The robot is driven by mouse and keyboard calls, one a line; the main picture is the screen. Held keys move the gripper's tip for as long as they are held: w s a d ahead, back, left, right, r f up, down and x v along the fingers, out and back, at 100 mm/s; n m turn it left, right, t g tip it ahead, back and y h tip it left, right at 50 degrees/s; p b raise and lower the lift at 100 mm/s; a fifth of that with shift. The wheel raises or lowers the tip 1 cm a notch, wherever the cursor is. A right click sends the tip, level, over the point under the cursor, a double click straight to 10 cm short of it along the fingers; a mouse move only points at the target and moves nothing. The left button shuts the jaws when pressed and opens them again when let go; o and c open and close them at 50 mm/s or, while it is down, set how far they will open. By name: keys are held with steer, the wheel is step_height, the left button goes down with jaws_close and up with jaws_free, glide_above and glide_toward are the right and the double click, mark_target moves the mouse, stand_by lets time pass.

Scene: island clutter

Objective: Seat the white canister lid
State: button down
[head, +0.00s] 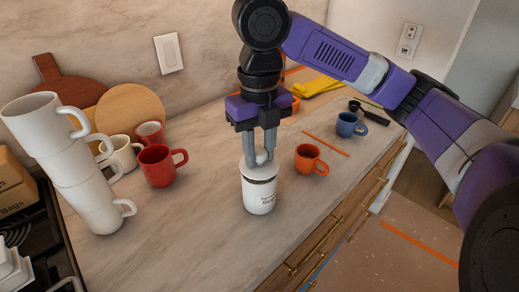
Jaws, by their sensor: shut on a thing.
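The white canister (259,197) stands upright on the counter near its front edge, with small dark lettering on its side. The white lid (249,173) is at the canister's top, with a dark band between the lid and the body. The lid looks slightly tilted; I cannot tell whether it rests fully on the rim. My gripper (260,161) points straight down over the canister and is shut on the lid's top. The fingers hide the part of the lid that they hold.
An orange mug (308,161) stands close to the right of the canister, and a blue mug (349,125) farther right. A red mug (158,167) and a tall stack of white mugs (70,165) stand to the left. An orange stick (326,143) lies behind the orange mug.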

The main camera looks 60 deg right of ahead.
mark_target(259, 151)
steer(key=shift+f+b, duration=0.55)
steer(key=shift+f, duration=0.35)
steer(key=c, duration=1)
jaws_free()
steer(key=shift+r+p, duration=0.4)
steer(key=shift+r, duration=3.55)
